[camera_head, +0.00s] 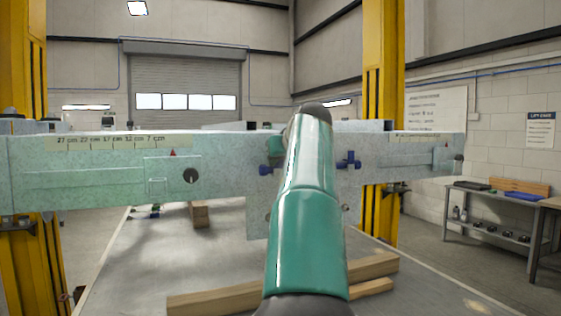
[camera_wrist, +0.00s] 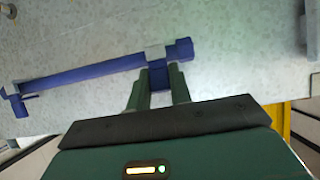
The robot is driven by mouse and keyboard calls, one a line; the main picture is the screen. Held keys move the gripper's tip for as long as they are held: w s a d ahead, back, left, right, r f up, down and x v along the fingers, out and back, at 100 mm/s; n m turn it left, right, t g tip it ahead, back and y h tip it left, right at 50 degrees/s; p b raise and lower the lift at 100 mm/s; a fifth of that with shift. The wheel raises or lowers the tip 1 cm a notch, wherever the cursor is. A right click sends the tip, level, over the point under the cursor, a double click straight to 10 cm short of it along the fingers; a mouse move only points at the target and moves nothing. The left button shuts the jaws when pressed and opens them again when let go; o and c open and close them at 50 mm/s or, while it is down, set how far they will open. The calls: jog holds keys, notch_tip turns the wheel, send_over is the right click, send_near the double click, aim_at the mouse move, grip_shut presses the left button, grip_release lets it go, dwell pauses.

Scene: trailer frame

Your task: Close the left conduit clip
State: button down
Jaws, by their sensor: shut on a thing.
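In the wrist view, a long blue bar (camera_wrist: 85,72) runs slantwise across a pale speckled metal face. It has a blue block (camera_wrist: 181,49) at its right end and a small blue bracket (camera_wrist: 16,103) at its left end. My gripper (camera_wrist: 158,74) is shut on a short blue tab (camera_wrist: 159,77) below a grey-white piece (camera_wrist: 155,52) near the right end. I cannot tell for certain which part is the left conduit clip. In the head view, blue fittings show left (camera_head: 266,169) and right (camera_head: 347,162) of my arm, which hides the gripper and the bar's middle.
A pale green trailer beam (camera_head: 80,172) spans the head view between yellow lift posts (camera_head: 382,110). Wooden blocks (camera_head: 230,298) lie on the grey surface below. A workbench (camera_head: 490,205) stands at the right wall.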

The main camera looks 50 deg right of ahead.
dwell(0.5)
jog(key=c, duration=1.3)
grip_release()
jog(key=shift+w, duration=0.1)
jog(key=shift+o, duration=0.2)
jog(key=v, duration=1.4)
jog(key=shift+d+r, duration=0.2)
jog(key=shift+r, duration=0.05)
jog(key=shift+w, duration=0.15)
